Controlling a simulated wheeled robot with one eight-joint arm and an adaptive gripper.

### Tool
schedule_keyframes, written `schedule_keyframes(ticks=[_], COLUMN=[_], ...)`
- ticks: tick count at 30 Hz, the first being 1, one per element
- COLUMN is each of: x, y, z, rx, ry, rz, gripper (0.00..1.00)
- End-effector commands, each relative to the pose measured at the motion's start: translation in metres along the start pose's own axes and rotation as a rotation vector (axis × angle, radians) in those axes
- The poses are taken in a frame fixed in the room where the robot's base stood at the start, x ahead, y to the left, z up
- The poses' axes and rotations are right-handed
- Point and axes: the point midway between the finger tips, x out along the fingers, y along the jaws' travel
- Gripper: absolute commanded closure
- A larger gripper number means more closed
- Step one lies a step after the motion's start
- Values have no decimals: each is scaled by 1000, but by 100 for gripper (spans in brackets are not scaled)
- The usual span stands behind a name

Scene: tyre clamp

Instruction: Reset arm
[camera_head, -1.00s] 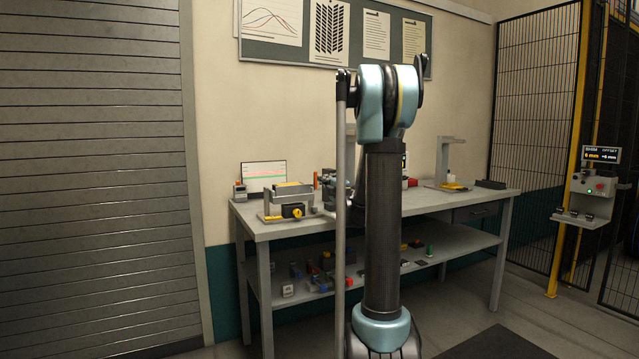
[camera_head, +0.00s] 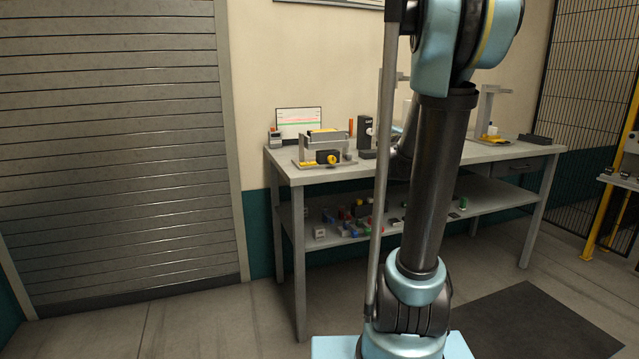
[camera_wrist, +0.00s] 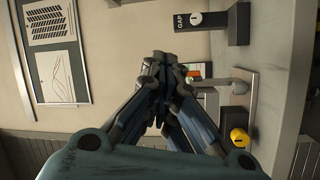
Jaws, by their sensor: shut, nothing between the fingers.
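My gripper (camera_wrist: 160,72) is in the middle of the wrist view, its dark fingers drawn together with nothing between them. It is raised in front of the workbench and the wall. In the head view my arm fills the centre right and hides part of the bench; the gripper itself does not show clearly there. A clamp fixture (camera_head: 327,152) with a yellow-centred black knob sits on the left end of the bench. It also shows in the wrist view, partly behind the fingers, with its yellow knob (camera_wrist: 238,138).
The workbench (camera_head: 300,176) has a lower shelf with several small parts. A screen (camera_head: 299,122) stands at the back left. A black gauge block (camera_wrist: 212,25) marked "GAP" stands beyond the gripper. A grey stand (camera_head: 490,110) is at the right. Floor is clear before the shutter (camera_head: 120,140).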

Motion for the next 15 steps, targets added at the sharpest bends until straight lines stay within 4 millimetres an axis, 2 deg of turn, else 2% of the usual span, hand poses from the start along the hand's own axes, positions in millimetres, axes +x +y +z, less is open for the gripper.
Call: schedule_keyframes(ticks=[5, 8, 15], x=[-43, -71, -152], y=[-10, -25, -79], z=[31, 45, 71], rx=[181, 282, 517], ry=[-204, -319, -586], rz=[-56, -98, -243], gripper=[100, 100, 100])
